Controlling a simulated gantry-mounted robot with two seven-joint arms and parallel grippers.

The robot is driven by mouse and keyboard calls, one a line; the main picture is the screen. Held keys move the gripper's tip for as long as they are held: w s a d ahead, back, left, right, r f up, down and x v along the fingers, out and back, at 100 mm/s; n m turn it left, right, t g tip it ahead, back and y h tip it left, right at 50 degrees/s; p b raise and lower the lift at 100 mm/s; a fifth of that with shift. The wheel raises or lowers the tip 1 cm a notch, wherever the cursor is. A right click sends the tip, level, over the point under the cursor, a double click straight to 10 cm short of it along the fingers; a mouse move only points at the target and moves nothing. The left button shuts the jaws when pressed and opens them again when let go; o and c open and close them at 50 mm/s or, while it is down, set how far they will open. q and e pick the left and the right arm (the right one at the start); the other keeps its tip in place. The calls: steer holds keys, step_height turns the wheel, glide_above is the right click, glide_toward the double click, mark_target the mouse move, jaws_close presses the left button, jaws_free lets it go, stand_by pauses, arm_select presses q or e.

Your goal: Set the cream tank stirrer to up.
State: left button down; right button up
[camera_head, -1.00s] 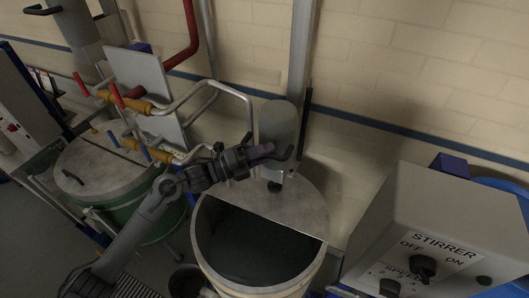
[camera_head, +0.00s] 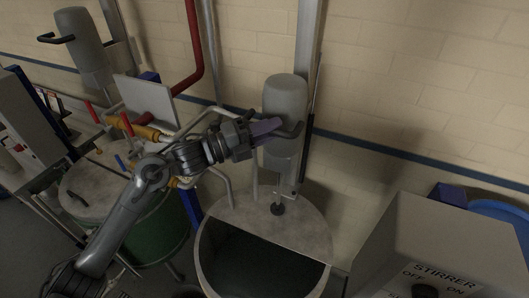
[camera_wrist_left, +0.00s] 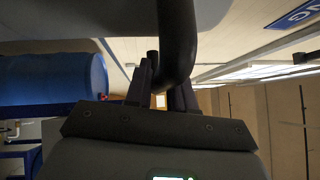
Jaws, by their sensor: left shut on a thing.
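The cream tank (camera_head: 209,283) stands in the lower middle of the head view, with a grey half lid (camera_head: 300,225) and an open dark front. Its stirrer (camera_head: 285,95) is a grey rounded motor on an upright rail, held well above the lid. A shaft with a dark foot (camera_head: 278,209) shows below it. My left gripper (camera_head: 270,129) is shut on the stirrer's black handle (camera_head: 293,133). In the left wrist view the curved handle (camera_wrist_left: 177,40) runs down between the fingers (camera_wrist_left: 163,90). My right gripper is not in view.
A green tank (camera_head: 160,232) with its own raised stirrer (camera_head: 83,42) stands at left. Pipes with red and blue valve handles and a grey panel (camera_head: 143,100) lie behind my left arm. A grey stirrer control box (camera_head: 445,235) is at lower right.

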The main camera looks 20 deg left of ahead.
arm_select(q)
step_height(320, 180, up, 14)
steer(key=p, duration=0.3)
steer(key=shift+f, duration=0.25)
steer(key=shift+s+r, duration=0.1)
steer(key=shift+r, duration=0.05)
steer(key=c, duration=1.1)
jaws_free()
steer(key=shift+f, duration=0.2)
steer(key=shift+a+f, duration=0.1)
